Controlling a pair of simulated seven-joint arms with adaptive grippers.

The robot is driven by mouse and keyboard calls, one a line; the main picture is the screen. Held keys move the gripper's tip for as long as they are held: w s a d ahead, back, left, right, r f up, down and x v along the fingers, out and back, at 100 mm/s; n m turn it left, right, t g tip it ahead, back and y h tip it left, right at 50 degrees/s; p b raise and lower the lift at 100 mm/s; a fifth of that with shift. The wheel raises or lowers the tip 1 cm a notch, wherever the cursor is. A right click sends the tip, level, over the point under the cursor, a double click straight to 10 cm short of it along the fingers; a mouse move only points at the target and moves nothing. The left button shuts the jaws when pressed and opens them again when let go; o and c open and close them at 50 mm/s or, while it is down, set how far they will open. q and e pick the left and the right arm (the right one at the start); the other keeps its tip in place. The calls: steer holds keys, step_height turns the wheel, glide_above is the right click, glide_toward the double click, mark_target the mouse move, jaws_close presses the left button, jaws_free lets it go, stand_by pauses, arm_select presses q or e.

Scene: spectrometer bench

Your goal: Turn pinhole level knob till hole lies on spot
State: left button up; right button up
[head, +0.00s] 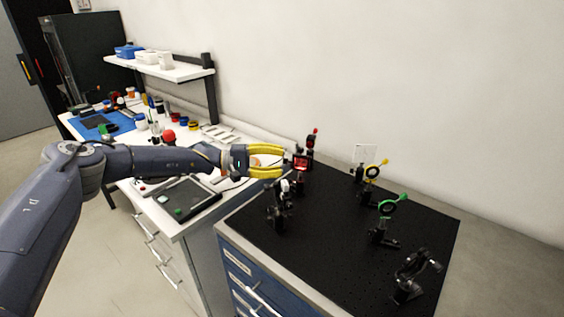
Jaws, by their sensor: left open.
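My left gripper (283,161) reaches in from the left over the rear left corner of the black optical board. Its two yellow fingers are apart, with nothing seen between them. Just right of the fingertips is a small black mount with a red-lit square face (300,163). Behind it stands a taller black post mount with a red knob (316,131) on top. I cannot tell which mount carries the pinhole, nor whether the fingers touch anything. The hole and the light spot are too small to make out. My right gripper is not in view.
The black board (330,265) also bears a yellow ring mount (376,172), a green ring mount (393,204), a pale card (365,153) and dark mounts at front left (278,212) and front right (413,275). The cluttered white bench (193,225) stands left.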

arm_select(q)
steer(key=shift+d, duration=0.6)
steer(key=shift+c, duration=0.2)
